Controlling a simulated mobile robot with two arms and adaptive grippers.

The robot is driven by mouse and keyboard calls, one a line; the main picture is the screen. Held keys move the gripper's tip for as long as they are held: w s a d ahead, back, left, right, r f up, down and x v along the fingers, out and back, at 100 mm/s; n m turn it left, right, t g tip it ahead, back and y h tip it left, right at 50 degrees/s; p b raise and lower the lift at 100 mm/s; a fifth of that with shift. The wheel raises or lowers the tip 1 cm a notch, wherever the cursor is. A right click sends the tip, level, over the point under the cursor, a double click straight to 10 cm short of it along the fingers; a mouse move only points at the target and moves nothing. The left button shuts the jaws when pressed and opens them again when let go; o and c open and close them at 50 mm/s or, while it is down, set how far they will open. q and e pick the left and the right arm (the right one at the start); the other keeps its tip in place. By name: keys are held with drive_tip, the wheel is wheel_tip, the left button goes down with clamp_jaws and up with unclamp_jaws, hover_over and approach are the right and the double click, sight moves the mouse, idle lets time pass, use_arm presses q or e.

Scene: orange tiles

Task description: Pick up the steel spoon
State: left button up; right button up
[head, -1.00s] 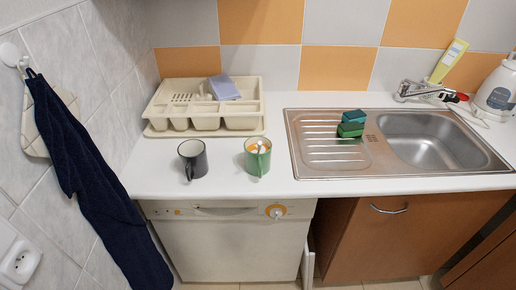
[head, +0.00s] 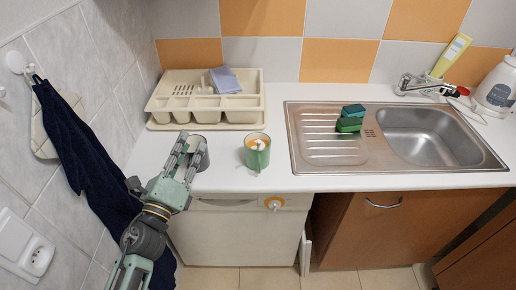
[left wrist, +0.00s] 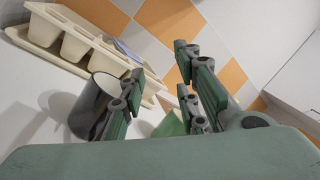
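I cannot make out a steel spoon for certain. The green mug (head: 257,158) stands upright on the counter, with something white and orange inside that is too small to name. The dark mug (head: 204,160) is mostly hidden behind my left gripper (head: 191,143). That gripper is open, with its fingers pointing toward the back of the counter near the dark mug; nothing shows between them. In the left wrist view the dark mug (left wrist: 92,104) is beside the left finger, and part of the green mug (left wrist: 172,125) shows beyond the gap. My right gripper is not in view.
A cream cutlery tray (head: 165,103) with a bluish cloth (head: 225,80) stands behind the mugs. Green sponges (head: 349,124) lie on the sink's drainboard (head: 318,146). A dark towel (head: 75,145) hangs on the left wall near my arm.

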sight(258, 149)
use_arm(q)
drive_tip(key=w+d+f+m+g+h+p, duration=0.1)
drive_tip(key=d+m+g+h, duration=0.3)
drive_tip(key=d+m, duration=0.4)
drive_tip(key=w+d+m+g+h+p, duration=0.2)
drive_tip(key=d+m+g+h, duration=0.3)
drive_tip(key=d+m, duration=0.4)
drive_tip(key=m+p, duration=0.1)
drive_tip(key=m, duration=0.5)
drive_tip(key=shift+d+f, duration=0.15)
drive_tip(key=shift+f, duration=0.2)
clamp_jaws()
